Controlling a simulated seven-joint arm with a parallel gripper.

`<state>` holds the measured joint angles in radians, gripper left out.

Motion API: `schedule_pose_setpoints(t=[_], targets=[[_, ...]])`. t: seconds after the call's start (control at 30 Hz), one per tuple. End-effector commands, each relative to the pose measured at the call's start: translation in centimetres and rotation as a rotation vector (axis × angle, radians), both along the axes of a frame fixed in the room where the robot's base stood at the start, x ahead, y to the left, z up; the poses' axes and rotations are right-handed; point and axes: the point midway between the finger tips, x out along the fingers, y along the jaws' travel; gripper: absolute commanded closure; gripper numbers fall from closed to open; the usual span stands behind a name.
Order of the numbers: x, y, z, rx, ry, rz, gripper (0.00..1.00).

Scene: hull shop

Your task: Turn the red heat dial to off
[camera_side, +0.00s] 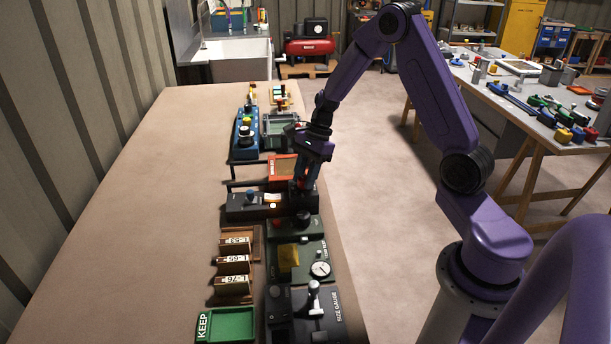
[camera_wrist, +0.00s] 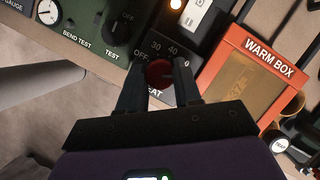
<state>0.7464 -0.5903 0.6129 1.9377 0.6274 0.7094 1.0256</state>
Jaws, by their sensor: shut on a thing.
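The red heat dial (camera_wrist: 158,72) sits on a black panel (camera_wrist: 183,57) marked "30", "40", "OFF" and "HEAT" in the wrist view. My gripper (camera_wrist: 158,78) is shut on the dial, with one dark finger on each side of it. I cannot make out which mark the dial points to. In the side view my gripper (camera_side: 302,186) reaches down to the right end of the black heat unit (camera_side: 240,207), and the fingers mostly hide the dial there.
An orange warm box (camera_wrist: 247,75) stands right beside the heat panel in the wrist view. A green bend test unit (camera_wrist: 88,20) with a dial gauge lies on the other side. A lit lamp (camera_side: 273,206) shows on the heat unit. The bench's left part (camera_side: 130,210) is clear.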

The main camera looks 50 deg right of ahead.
Motion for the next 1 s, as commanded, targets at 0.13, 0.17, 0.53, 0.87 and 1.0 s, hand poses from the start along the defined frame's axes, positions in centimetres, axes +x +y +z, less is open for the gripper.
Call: schedule_pose_setpoints(t=[0.13, 0.17, 0.53, 0.87, 1.0], targets=[[0.18, 0.02, 0.02, 0.0, 0.0, 0.142, 0.97], [0.21, 0.0, 0.02, -0.001, -0.001, 0.17, 0.97], [0.39, 0.06, 0.03, 0.0, 0.0, 0.523, 0.97], [0.56, 0.16, 0.03, -0.001, -0.001, 0.838, 0.97], [0.61, 0.24, 0.02, -0.001, 0.0, 0.97, 0.97]])
